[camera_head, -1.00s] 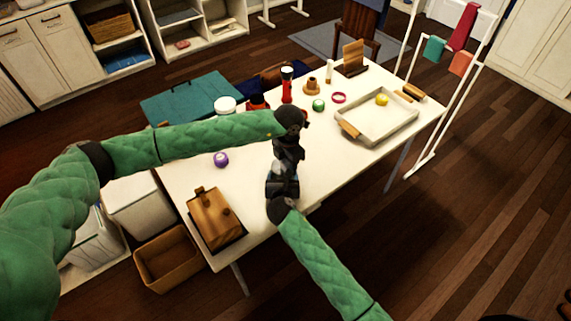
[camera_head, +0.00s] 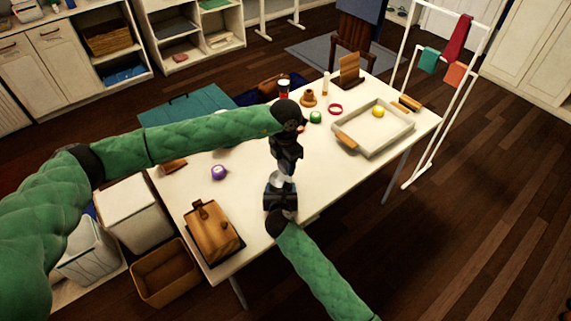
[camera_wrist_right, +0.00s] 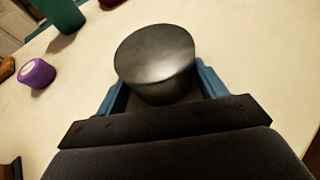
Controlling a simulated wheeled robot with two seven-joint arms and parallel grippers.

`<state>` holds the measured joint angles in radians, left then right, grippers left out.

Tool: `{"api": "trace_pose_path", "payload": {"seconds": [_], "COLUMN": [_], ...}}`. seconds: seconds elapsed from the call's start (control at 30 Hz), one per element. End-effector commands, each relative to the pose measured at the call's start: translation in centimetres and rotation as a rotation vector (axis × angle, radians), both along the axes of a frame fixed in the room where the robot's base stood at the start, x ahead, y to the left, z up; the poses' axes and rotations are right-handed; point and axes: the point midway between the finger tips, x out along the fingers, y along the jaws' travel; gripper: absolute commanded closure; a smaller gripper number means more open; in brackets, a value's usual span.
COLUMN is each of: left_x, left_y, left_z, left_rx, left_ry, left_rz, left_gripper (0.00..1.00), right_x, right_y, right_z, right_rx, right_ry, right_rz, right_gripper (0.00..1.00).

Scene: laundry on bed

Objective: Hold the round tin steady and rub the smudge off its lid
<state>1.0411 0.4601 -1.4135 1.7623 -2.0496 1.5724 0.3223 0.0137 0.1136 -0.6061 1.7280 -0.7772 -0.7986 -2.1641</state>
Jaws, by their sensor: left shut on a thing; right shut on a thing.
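The round tin (camera_wrist_right: 156,58) has a dark grey, shiny lid facing up in the right wrist view. My right gripper (camera_wrist_right: 158,98) is shut on the tin, with blue fingers at its sides. A smudge cannot be made out clearly; the lid shows only a pale sheen and darker areas. In the head view, my right gripper (camera_head: 281,190) is near the table's front edge, and a small pale part of the tin (camera_head: 283,177) shows. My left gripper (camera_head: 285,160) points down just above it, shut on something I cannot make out. Contact between them cannot be told.
The white table (camera_head: 250,215) carries a purple roll (camera_head: 219,172), a green roll (camera_head: 316,117), a wooden box (camera_head: 212,231) at front left and a tray (camera_head: 373,128) with a yellow ball (camera_head: 378,111) at right. A drying rack (camera_head: 440,95) stands beyond the right end.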

Motion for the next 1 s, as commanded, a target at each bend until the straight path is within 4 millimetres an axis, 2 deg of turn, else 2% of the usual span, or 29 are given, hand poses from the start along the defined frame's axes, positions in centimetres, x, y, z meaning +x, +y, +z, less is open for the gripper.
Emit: {"api": "trace_pose_path", "payload": {"seconds": [0.17,0.2,0.3,0.33,0.73,0.87,1.0], "left_x": [0.0,0.0,0.0,0.0,0.0,0.0,0.0], "left_y": [0.0,0.0,0.0,0.0,0.0,0.0,0.0], "left_z": [0.0,0.0,0.0,0.0,0.0,0.0,0.0], "left_rx": [0.0,0.0,0.0,0.0,0.0,0.0,0.0], "left_ry": [0.0,0.0,0.0,0.0,0.0,0.0,0.0], "left_rz": [0.0,0.0,0.0,0.0,0.0,0.0,0.0], "left_gripper": [0.8,0.8,0.8,0.8,0.8,0.8,0.8], "right_x": [0.0,0.0,0.0,0.0,-0.6,-2.3,-4.8], "right_y": [0.0,0.0,0.0,0.0,0.0,0.0,0.1], "right_z": [0.0,0.0,0.0,0.0,0.2,0.8,1.8], "right_rx": [0.0,0.0,0.0,0.0,-0.001,-0.001,-0.001], "right_ry": [0.001,0.001,0.001,0.001,0.0,0.001,0.001], "right_rz": [0.0,0.0,0.0,0.0,0.001,0.0,0.001], "right_gripper": [0.53,0.27,0.08,0.04,0.04,0.04,0.04]}}
